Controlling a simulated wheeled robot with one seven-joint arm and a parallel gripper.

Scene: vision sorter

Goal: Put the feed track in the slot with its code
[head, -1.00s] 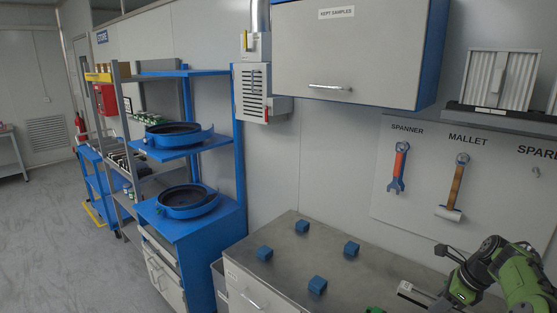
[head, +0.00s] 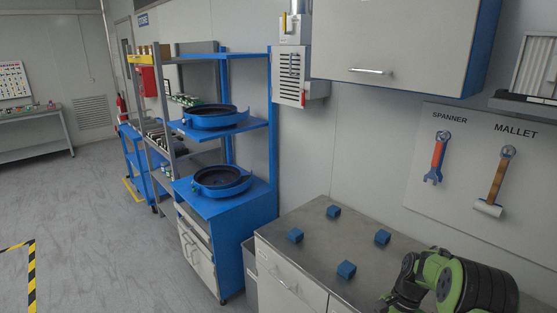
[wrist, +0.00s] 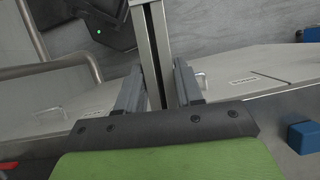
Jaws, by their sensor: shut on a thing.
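The feed track (wrist: 153,50) is a long grey metal rail in the wrist view. It runs up from between the two grey fingers of my gripper (wrist: 158,88), which is shut on it. In the head view my green and black arm is at the lower right, and the feed track cannot be made out there. I see no slot or code that I can tell as the track's own in either view.
A steel-topped bench (head: 318,232) carries several blue blocks (head: 346,270). Left of it stands a blue rack (head: 245,205) with two round bowls (head: 221,181). A grey shelf unit (head: 161,165) and blue trolley (head: 134,150) stand beyond. The floor (head: 110,220) at left is clear.

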